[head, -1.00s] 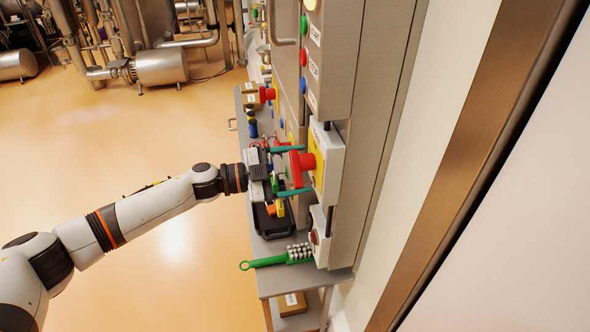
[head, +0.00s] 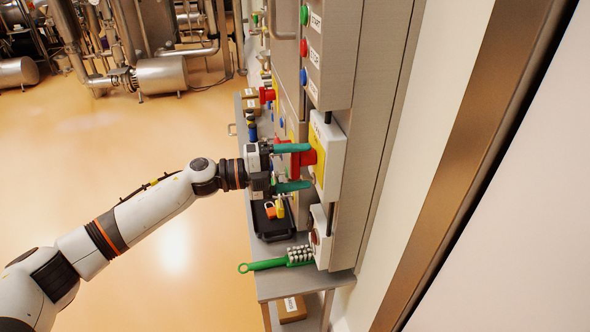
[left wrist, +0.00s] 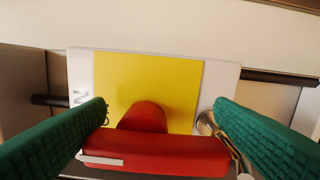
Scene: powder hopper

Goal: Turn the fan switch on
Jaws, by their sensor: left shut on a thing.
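The fan switch is a red rotary handle (head: 318,153) on a yellow plate in a pale grey box (head: 332,160) on the cabinet front. It shows close up in the left wrist view (left wrist: 155,155), its bar lying across the picture below a yellow plate (left wrist: 150,78). A white mark is on the bar's left end. My left gripper (head: 308,167) has its green fingers on either side of the bar, shut on its two ends. A metal ring or shackle (left wrist: 208,125) is by the right finger. My right gripper is not in view.
Start and stop buttons (head: 304,46) sit on a panel above. A smaller box with a round red part (head: 316,238) is below. Open floor is at left.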

